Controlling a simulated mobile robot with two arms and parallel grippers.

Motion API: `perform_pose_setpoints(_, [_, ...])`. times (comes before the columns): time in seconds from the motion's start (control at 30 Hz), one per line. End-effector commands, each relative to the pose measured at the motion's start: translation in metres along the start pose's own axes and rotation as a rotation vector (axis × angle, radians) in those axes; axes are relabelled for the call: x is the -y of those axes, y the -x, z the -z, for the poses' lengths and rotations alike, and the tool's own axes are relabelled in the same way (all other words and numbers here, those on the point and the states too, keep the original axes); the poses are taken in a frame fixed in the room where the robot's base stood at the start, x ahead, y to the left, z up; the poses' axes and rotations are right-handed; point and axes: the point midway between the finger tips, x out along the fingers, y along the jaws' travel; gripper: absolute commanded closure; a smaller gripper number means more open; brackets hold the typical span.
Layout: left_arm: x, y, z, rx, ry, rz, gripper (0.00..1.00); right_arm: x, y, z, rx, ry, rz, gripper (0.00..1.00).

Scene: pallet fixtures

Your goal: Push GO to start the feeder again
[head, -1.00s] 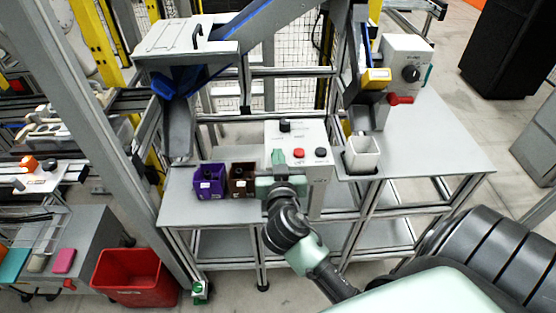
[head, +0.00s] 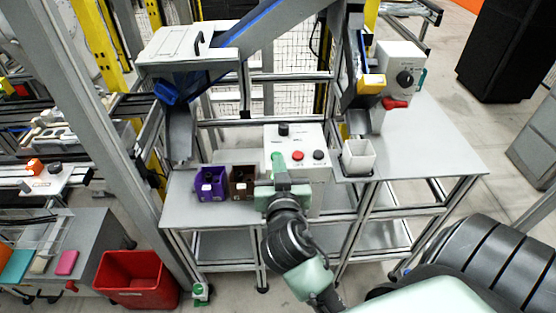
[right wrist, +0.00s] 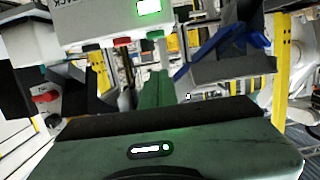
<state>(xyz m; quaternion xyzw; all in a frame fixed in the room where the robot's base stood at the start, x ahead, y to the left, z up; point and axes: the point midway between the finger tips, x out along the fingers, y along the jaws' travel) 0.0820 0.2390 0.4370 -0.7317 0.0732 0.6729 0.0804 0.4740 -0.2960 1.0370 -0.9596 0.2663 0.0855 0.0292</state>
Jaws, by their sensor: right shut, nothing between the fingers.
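A light grey control box (head: 312,136) stands on the bench, with a black knob, a red button (head: 298,155) and a dark button (head: 318,154) on it. In the right wrist view the box (right wrist: 82,20) shows a lit green panel (right wrist: 148,6), the red button (right wrist: 122,42) and a green button (right wrist: 155,35). My right gripper (head: 277,160) is shut and empty at the box's left side. Its fingertips (right wrist: 160,73) point towards the green button, with a gap showing in the wrist view. They overlap the green button's place in the head view. My left gripper is out of view.
A purple bin (head: 210,184) and a brown bin (head: 242,183) stand on the bench just left of my right gripper. A white cup-like container (head: 358,158) stands right of the box. A second box (head: 400,62) with a black knob is further back right.

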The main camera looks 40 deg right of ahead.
Motion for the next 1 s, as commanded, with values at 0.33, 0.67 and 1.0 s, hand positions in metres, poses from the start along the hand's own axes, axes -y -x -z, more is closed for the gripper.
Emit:
perform_pose_setpoints(0.33, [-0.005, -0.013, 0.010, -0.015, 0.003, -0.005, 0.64, 0.000, 0.037, 0.001, -0.002, -0.001, 0.000, 1.00])
perform_pose_setpoints(0.67, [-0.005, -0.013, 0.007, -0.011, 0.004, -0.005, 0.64, 0.000, 0.038, 0.003, -0.003, 0.000, 0.000, 1.00])
perform_pose_setpoints(1.0, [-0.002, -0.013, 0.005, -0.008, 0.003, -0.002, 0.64, 0.000, 0.037, 0.003, -0.004, -0.001, 0.000, 1.00])
